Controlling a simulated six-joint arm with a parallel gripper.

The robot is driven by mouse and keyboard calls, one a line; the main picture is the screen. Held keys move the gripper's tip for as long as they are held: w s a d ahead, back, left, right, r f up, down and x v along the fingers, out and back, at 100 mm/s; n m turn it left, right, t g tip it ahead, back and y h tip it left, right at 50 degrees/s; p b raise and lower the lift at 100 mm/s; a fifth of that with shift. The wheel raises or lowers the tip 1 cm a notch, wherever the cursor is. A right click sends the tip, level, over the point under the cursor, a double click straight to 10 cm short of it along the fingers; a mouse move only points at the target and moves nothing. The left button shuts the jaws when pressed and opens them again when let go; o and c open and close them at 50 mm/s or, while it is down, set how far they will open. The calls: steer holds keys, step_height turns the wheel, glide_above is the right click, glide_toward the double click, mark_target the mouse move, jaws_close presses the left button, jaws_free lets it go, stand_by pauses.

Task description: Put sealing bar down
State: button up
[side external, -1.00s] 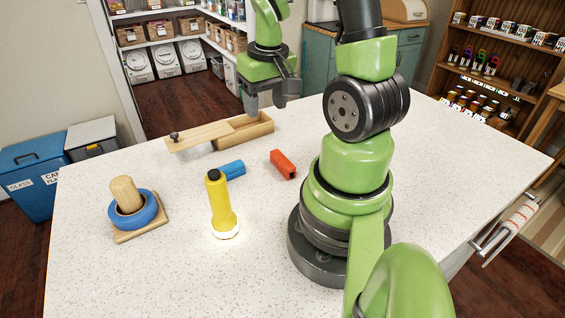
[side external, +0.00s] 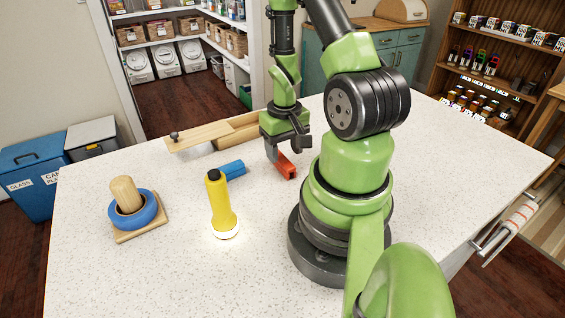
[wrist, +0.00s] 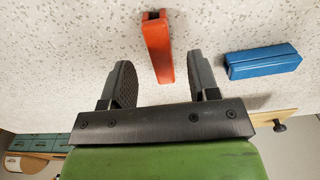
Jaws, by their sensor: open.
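My gripper (side external: 287,150) is open and empty, pointing down at the red bar. The red bar (side external: 287,168) lies on the white speckled counter, partly hidden behind the gripper in the side view. In the wrist view, the red bar (wrist: 157,45) is grooved along its length, and its near end lies between my two open fingers (wrist: 160,70) in the picture, with gaps on both sides. A similar blue bar (side external: 232,170) lies to its left in the side view; it also shows in the wrist view (wrist: 264,61). I cannot tell which is the sealing bar.
A wooden box with a slid-back lid (side external: 198,134) lies behind the bars. A yellow flashlight (side external: 220,203) stands lit, lens down, in front of the blue bar. A blue ring (side external: 148,213) sits around a wooden peg on a base at left. The front counter (side external: 150,280) is clear.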

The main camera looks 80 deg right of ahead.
mark_target(283, 164)
steer(key=shift+f, duration=1.4)
jaws_close()
steer(key=shift+r, duration=0.15)
